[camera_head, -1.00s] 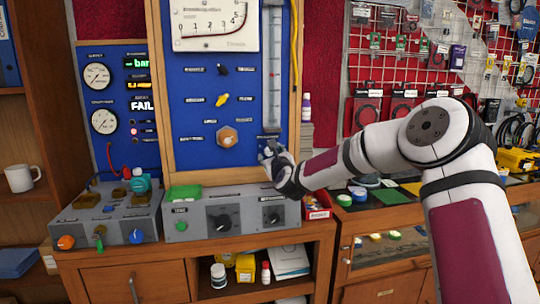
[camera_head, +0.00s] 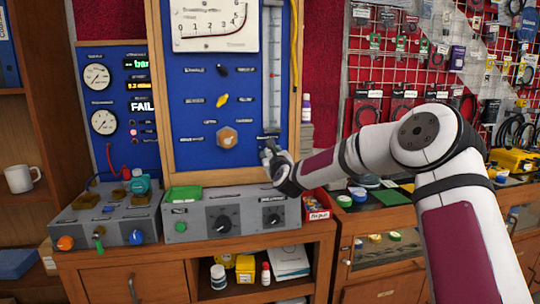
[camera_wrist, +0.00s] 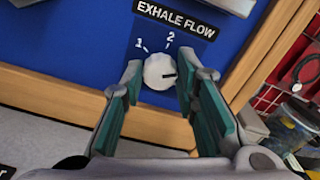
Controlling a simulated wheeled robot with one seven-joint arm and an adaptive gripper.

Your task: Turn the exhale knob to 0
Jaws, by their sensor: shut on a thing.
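The exhale knob (camera_wrist: 157,79) is a small white round knob on the blue panel, under an "EXHALE FLOW" label (camera_wrist: 177,19) in the wrist view. The marks 1 and 2 show above it, and its dark pointer line points right, past the 2. A 0 mark is not visible. My gripper (camera_wrist: 158,73) has one finger on each side of the knob and is shut on it. In the head view my gripper (camera_head: 270,154) is at the lower right of the blue panel, below the tall flow tube, and hides the knob.
A wooden frame (camera_head: 157,95) edges the panel. Below stands a grey control box (camera_head: 250,219) with two black dials and a green button. A red bin (camera_head: 317,213) stands just right of it.

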